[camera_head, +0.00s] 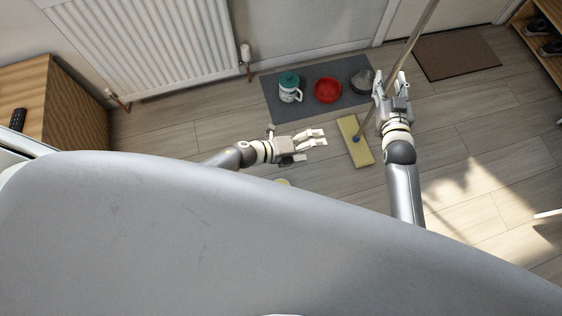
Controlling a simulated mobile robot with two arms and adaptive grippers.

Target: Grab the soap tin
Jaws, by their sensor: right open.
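A white tin-like container with a teal lid and a handle (290,88) stands upright on the grey mat; it may be the soap tin, but I cannot read a label. My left gripper (316,143) reaches in from the left, its fingers apart and empty, above the floor in front of the mat. My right gripper (391,82) is open at the mat's right end, beside the grey pot-like object. The mop's pole (419,29) passes at its fingers; I cannot tell whether they touch. A round pale thing (284,182) is mostly hidden by my body.
The grey mat (268,99) also holds a red bowl (328,90) and a grey pot-like object (361,80). A radiator (150,50), wooden cabinet (85,110), brown doormat (455,57) and shoe rack (525,28) stand around.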

